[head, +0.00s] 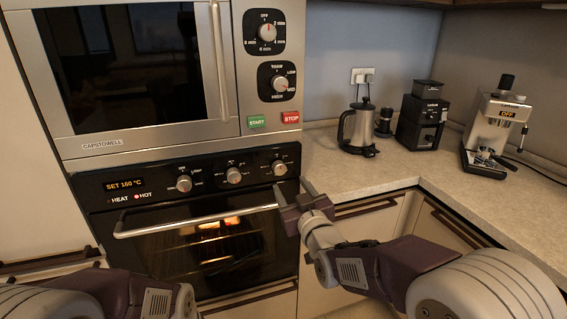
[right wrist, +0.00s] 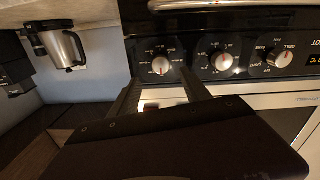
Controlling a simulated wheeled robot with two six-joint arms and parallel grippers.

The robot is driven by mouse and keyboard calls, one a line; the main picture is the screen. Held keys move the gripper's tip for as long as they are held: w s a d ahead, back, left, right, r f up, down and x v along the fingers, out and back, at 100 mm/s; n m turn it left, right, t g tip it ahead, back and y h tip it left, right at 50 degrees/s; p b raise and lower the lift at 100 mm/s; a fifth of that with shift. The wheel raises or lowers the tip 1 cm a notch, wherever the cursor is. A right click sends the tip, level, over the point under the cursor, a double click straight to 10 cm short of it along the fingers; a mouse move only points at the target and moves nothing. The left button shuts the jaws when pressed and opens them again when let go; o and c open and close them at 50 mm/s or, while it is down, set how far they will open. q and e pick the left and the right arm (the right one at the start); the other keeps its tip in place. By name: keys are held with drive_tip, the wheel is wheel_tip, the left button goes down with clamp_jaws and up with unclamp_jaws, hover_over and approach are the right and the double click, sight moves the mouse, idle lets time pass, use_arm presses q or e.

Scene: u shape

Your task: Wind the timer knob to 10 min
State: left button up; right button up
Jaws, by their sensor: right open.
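The oven's control panel (head: 205,178) has three round silver knobs in a row. The right oven knob (head: 280,168) has a ring of small labels, too small to read; it also shows in the right wrist view (right wrist: 160,65), seen upside down, with a red mark on its face. The middle oven knob (head: 233,175) and left oven knob (head: 184,183) sit beside it. The microwave's upper dial (head: 267,32) has minute marks and its red pointer is near OFF. My right gripper (head: 291,187) is open and empty, just below and in front of the right oven knob. My left gripper is out of view.
The oven handle (head: 200,222) runs across the door below the panel. The oven display (head: 125,185) reads SET 160 °C. A kettle (head: 358,129), a grinder (head: 421,118) and a coffee machine (head: 497,125) stand on the counter (head: 350,170) at right.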

sight(281, 171)
drive_tip(key=x, duration=0.8)
drive_tip(key=shift+w+a+p, duration=0.15)
drive_tip(key=shift+w+p, duration=0.1)
drive_tip(key=shift+p, duration=0.1)
clamp_jaws()
